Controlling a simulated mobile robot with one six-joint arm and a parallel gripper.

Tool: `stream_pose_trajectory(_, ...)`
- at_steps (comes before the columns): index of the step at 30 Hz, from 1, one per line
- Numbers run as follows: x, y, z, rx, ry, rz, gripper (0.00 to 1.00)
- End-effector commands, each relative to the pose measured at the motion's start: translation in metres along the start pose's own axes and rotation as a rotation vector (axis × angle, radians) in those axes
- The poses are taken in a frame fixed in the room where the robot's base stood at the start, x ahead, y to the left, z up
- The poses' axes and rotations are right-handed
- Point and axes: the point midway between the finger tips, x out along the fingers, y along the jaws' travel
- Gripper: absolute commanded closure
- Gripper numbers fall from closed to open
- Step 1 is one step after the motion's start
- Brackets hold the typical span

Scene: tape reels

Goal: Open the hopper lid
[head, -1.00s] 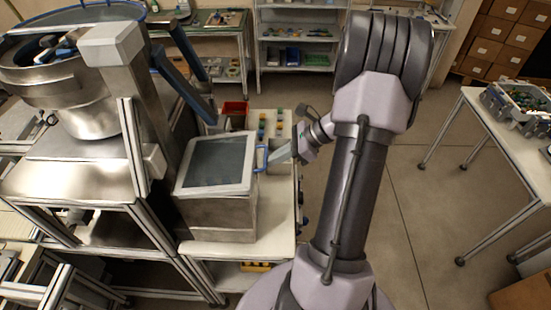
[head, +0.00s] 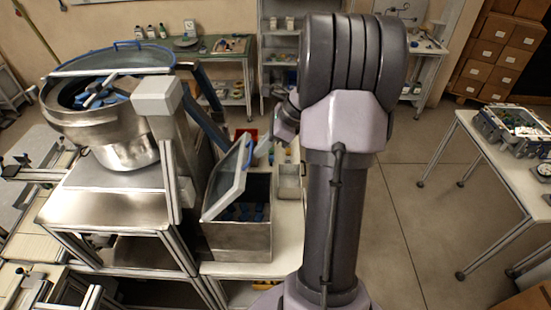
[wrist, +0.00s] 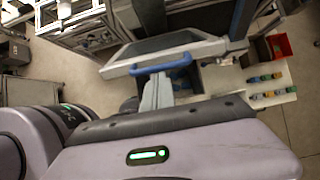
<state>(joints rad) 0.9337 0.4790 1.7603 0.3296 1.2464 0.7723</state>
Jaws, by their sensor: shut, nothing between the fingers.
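The hopper (head: 238,240) is a steel box on a white bench, left of my arm. Its pale-framed lid (head: 226,181) with a clear panel is tilted up steeply, hinged on the left side. Blue pieces (head: 243,212) show inside the open box. The lid's blue handle (head: 249,154) is on the raised edge, and it also shows in the wrist view (wrist: 160,66). My gripper (wrist: 156,92) is shut and empty, its fingers close against the handle. I cannot tell whether they touch it. In the head view my arm partly hides the gripper.
A steel bowl feeder (head: 115,130) on a metal frame stands left of the hopper. A small grey bin (head: 290,181) is on the bench right of the hopper. A table with a parts crate (head: 515,128) stands at the right. Open floor lies between.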

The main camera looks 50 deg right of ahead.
Motion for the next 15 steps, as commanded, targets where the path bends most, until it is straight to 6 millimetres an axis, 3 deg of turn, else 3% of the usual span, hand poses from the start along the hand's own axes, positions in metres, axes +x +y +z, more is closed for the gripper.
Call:
stream_pose_trajectory(6, -0.003, 0.001, 0.058, -0.005, -0.001, 0.002, 1.0)
stream_pose_trajectory(15, 0.008, 0.001, 0.119, -0.004, -0.001, 0.001, 1.0)
